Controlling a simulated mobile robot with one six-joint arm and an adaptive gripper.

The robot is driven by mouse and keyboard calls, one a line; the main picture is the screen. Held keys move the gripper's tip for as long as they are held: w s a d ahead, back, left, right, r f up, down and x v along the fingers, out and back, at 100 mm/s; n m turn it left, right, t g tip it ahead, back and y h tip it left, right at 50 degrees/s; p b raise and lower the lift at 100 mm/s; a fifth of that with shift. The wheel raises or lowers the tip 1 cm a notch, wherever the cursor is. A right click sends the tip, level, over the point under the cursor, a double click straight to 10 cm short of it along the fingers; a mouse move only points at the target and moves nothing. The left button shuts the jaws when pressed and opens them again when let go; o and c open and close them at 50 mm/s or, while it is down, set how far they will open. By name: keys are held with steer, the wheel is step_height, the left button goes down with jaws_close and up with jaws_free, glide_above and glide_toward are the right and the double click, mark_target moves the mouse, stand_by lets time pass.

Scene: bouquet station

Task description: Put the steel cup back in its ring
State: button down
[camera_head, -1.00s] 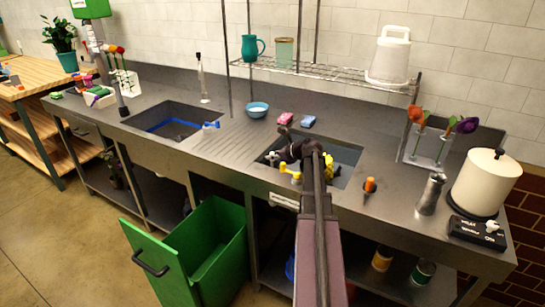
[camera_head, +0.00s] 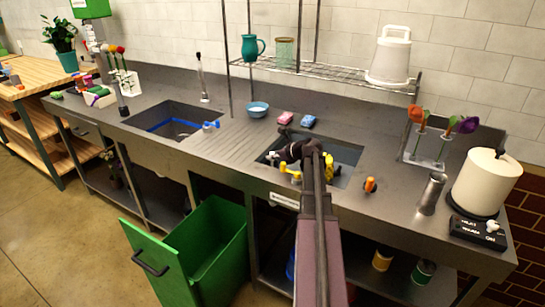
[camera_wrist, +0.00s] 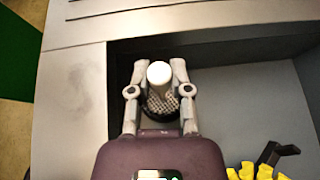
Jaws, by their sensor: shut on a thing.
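My gripper (camera_wrist: 160,75) is shut on a pale rounded knob. The knob rises from a perforated, mesh-like steel cup (camera_wrist: 157,106) between the fingers. A dark round edge shows around the lower part of the cup. I cannot tell whether this is the cup's own rim or the ring, or whether the cup is seated.
Yellow items (camera_wrist: 258,172) with a black piece lie in the sink, right of my gripper. An orange-topped item (camera_head: 370,185), a metal cylinder (camera_head: 431,194) and a cream pot (camera_head: 484,184) stand to the right. The ribbed drainboard (camera_head: 225,143) is clear.

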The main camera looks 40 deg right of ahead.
steer(key=shift+f+b, duration=1.35)
stand_by(0.6)
steer(key=shift+c, duration=2.4)
jaws_free()
steer(key=shift+r, duration=0.1)
